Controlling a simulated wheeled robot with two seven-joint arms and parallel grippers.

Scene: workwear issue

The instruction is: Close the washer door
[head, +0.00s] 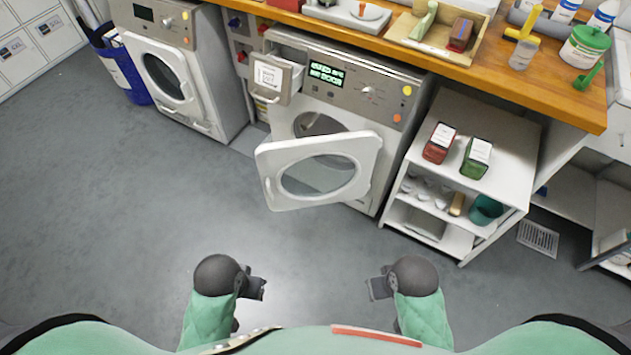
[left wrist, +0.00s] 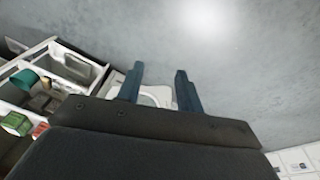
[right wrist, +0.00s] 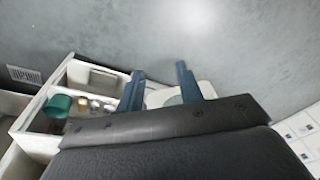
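The washer (head: 345,80) stands under the wooden counter in the head view. Its white door (head: 318,170) with a round window is swung wide open toward me, hinged on the right side. The detergent drawer (head: 277,80) at its upper left is pulled out. My left gripper (head: 262,289) and right gripper (head: 372,289) hang low in front of the door, apart from it and empty. The left wrist view shows the left fingers (left wrist: 159,88) spread apart, with part of the door between them. The right wrist view shows the right fingers (right wrist: 160,86) spread too, with the door beyond.
A second washer (head: 170,70) with its door shut stands at the left, beside a blue bin (head: 122,68). A white shelf unit (head: 480,120) with red and green boxes stands right of the open washer. The grey floor (head: 130,200) before me is clear.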

